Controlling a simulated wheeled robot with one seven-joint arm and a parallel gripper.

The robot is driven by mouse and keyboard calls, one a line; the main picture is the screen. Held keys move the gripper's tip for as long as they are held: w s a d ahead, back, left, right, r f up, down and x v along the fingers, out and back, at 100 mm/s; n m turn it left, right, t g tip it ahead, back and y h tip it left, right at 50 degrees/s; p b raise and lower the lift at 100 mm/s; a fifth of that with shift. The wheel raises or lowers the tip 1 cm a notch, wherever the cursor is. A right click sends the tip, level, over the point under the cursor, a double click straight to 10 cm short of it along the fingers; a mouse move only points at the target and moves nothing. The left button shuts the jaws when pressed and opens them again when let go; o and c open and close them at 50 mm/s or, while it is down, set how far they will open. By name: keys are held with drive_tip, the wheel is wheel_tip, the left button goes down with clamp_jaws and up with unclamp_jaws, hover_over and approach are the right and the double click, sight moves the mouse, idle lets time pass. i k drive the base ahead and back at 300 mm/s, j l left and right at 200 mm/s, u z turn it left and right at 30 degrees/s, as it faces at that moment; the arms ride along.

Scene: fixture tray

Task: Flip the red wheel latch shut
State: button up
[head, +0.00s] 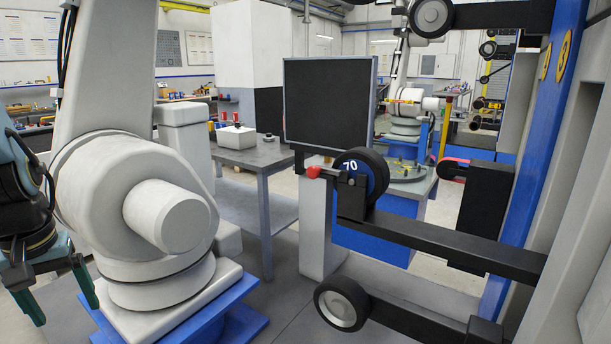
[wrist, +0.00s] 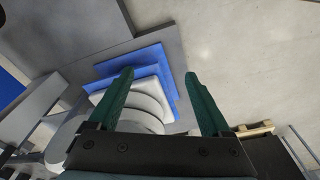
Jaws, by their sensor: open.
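A small red latch piece (head: 313,172) shows in the head view, just left of a black wheel (head: 366,172) with a blue hub marked 70. A thin rod runs from the red piece to a black bracket at the wheel. Whether the latch is open or shut I cannot tell. My gripper (head: 66,310) is at the lower left edge of the head view, far to the left of the latch. Its two green fingers are apart and empty. In the wrist view my gripper (wrist: 159,74) points down over a blue base, and no latch is visible there.
A large white robot arm (head: 150,215) on a blue base (head: 190,310) stands between my gripper and the wheel. Black bars (head: 450,248) carry the wheel and reach right to a blue post (head: 545,140). A grey table (head: 245,156) and dark panel (head: 328,100) stand behind.

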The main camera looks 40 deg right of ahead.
sight(313, 172)
drive_tip(key=z, duration=1.6)
